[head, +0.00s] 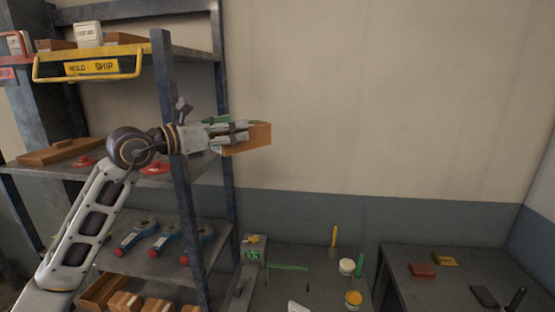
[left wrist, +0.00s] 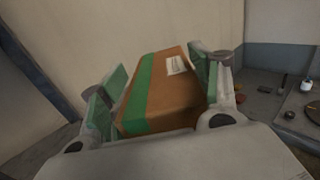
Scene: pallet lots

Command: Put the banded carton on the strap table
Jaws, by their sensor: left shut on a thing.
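The banded carton (head: 260,136) is a brown box held in the air in front of the shelf rack's right side. In the left wrist view the carton (left wrist: 163,100) shows a green band along one side and a white label. My left gripper (head: 238,133) is shut on it, with a green-padded finger on either side. Below and to the right is a dark grey table (head: 312,288) with a green strip (head: 288,267) lying on it, which looks like the strap table; the carton is well above it. My right gripper is not in view.
Tubs (head: 353,299) and a small device (head: 252,248) stand on the strap table. Another dark table (head: 448,288) stands at right.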

